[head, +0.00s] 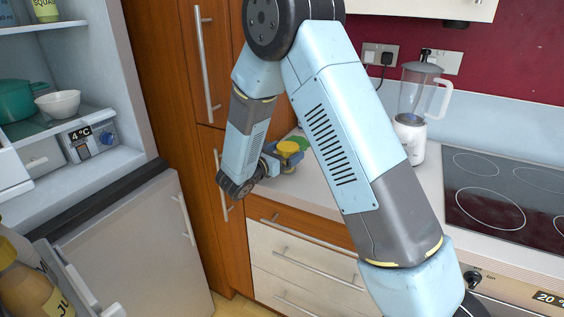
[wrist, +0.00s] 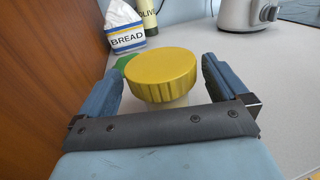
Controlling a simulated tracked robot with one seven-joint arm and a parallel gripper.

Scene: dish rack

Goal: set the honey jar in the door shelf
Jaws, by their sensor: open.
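A jar with a wide ribbed yellow lid (wrist: 162,68), likely the honey jar, stands upright on the pale counter. Its pale body is mostly hidden below the lid. In the head view its yellow lid (head: 289,147) shows just beyond my gripper (head: 281,161). In the wrist view my gripper (wrist: 162,78) is open, with one finger on each side of the jar and visible gaps by the lid. The fridge door stands open at lower left, and its door shelf (head: 76,285) shows a white rim beside a juice bottle (head: 30,290).
A bread bag (wrist: 125,28) and an olive bottle (wrist: 148,15) stand behind the jar. A wooden cabinet (wrist: 45,75) rises close on the left. A blender (head: 411,110) and a hob (head: 510,190) are to the right. The fridge holds a green pot (head: 18,101) and a white bowl (head: 58,103).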

